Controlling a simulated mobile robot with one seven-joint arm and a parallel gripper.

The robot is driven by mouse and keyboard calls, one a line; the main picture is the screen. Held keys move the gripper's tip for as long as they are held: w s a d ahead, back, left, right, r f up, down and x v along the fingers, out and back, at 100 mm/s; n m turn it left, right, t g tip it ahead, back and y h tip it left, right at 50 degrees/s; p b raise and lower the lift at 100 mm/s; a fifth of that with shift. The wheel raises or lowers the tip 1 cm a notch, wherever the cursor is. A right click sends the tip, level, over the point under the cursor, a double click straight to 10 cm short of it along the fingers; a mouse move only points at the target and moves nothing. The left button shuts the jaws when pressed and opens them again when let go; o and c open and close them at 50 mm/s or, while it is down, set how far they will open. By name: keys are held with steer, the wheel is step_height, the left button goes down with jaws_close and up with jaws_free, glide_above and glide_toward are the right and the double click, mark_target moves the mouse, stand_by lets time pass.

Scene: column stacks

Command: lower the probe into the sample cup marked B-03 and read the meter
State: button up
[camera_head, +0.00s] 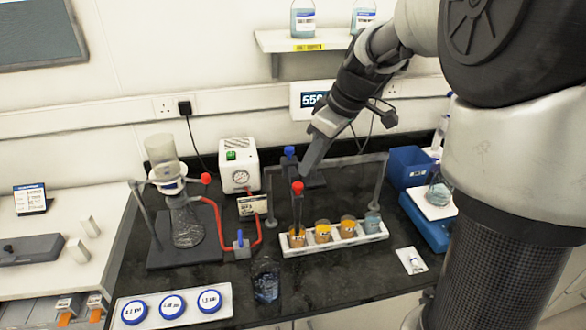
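A white rack (335,243) on the black bench holds a row of small cups. The leftmost cup (297,238), the second (323,232) and the third (348,228) hold orange or amber contents; the right end cup (372,223) looks blue-grey. Their labels are too small to read, so I cannot tell which is B-03. A dark upright piece with a red top (297,205), perhaps the probe, stands over the leftmost cup; its lower end is unclear. My gripper (308,172) points down behind the rack; its fingers and any grip are unclear.
A flask on a stand (186,225), red tubing (258,238) and a gauge box (238,166) stand left. A dark glass (265,281) and a tray with blue-lidded dishes (172,308) are in front. A blue box (409,168) stands right.

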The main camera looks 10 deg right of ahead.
mark_target(298, 184)
steer(key=x, duration=0.7)
steer(key=shift+w+a+f, duration=0.1)
steer(key=shift+f, duration=0.1)
